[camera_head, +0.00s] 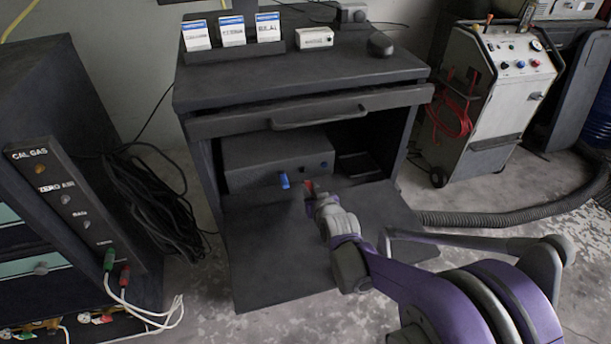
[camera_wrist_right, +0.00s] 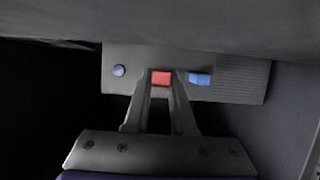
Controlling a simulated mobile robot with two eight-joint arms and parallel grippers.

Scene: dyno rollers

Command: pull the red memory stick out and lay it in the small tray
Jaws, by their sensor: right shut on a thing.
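The red memory stick (camera_head: 309,185) shows at the front of the dark box inside the open cabinet. In the right wrist view the red stick (camera_wrist_right: 161,78) lies between the fingertips of my right gripper (camera_wrist_right: 161,84). In the head view my right gripper (camera_head: 312,194) reaches over the lowered flap and is shut on the stick. The stick looks close against the box front; I cannot tell how deep it sits in its port. A dark, low tray-like shape (camera_head: 360,168) lies inside the cabinet, right of the box. My left gripper is not in view.
A blue stick (camera_head: 284,181) is beside the red one on the box (camera_head: 270,155). The lowered flap (camera_head: 270,250) is bare. The cabinet top and drawer (camera_head: 310,115) overhang the space. A grey hose (camera_head: 490,217) lies on the floor at right.

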